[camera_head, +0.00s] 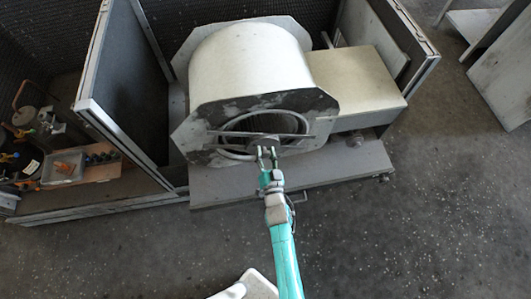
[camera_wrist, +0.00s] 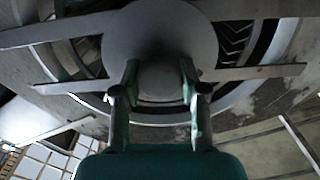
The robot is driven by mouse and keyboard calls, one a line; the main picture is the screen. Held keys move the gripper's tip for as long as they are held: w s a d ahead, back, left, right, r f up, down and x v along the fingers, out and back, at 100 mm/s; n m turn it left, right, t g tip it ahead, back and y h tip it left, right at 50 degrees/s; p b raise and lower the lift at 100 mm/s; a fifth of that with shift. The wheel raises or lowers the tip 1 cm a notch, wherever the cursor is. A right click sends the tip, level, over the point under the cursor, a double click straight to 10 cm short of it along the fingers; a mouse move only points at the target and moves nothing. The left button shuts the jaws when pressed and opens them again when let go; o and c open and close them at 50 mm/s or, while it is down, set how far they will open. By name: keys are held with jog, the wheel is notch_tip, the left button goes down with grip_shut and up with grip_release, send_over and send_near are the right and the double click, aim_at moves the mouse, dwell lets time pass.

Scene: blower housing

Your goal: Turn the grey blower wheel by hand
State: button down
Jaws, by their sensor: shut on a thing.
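The blower housing (camera_head: 245,60) is a pale drum with dark-edged end plates, and its round opening faces me. The grey blower wheel (camera_head: 263,124) sits inside that opening; its dark fins (camera_wrist: 235,38) show in the wrist view behind flat bars. A round grey disc with a hub (camera_wrist: 160,82) is at the middle of the opening. My gripper (camera_head: 267,153) reaches in from the front at the opening's lower middle. In the wrist view my gripper's fingers (camera_wrist: 159,72) stand on either side of the hub, shut on it. The disc and bars hide much of the wheel.
A beige box (camera_head: 355,80) joins the housing on the right. A grey base plate (camera_head: 235,182) lies under its front. Dark panels (camera_head: 125,85) stand at left. A shelf (camera_head: 100,172) with bottles and a clear bin is farther left. The floor in front is open.

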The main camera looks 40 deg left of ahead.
jog(key=c, duration=0.7)
grip_release()
jog(key=shift+o, duration=0.2)
jog(key=v, duration=1.2)
